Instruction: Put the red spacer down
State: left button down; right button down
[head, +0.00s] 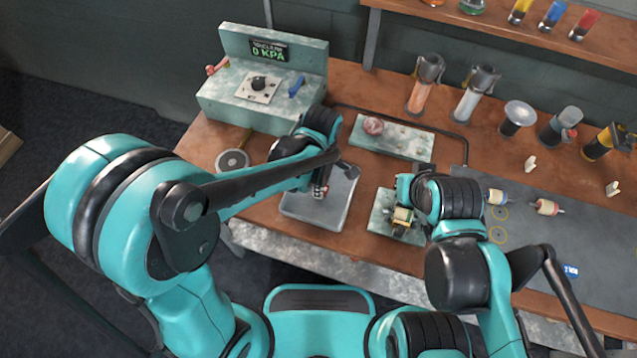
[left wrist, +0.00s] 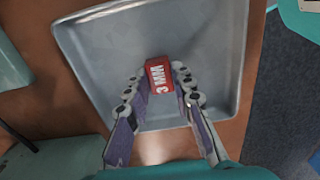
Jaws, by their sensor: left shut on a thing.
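The red spacer (left wrist: 158,74), a small block with white "3 MM" lettering, is between the fingertips of my left gripper (left wrist: 160,88) in the left wrist view. The gripper is shut on it. Both are over the grey shallow tray (left wrist: 95,55), whose floor is bare around the spacer. In the head view my left gripper (head: 320,190) is over the same tray (head: 300,208), and the spacer is mostly hidden. My right gripper (head: 404,224) is at a pale green block, by a cream, gold-banded piece (head: 402,215); its fingers are mostly hidden.
A vacuum unit (head: 225,95) reading "0 KPA" stands behind the tray. A pale green slab (head: 405,142) with a reddish round piece lies at the back. Several holders and bottles line the back right. A grey mat (head: 600,240) with a banded cylinder (head: 547,207) lies at right.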

pick_arm(q)
jog(key=shift+s+d, duration=0.1)
jog(key=shift+f, duration=0.25)
jog(key=c, duration=1.3)
grip_release()
jog(key=shift+r, duration=0.1)
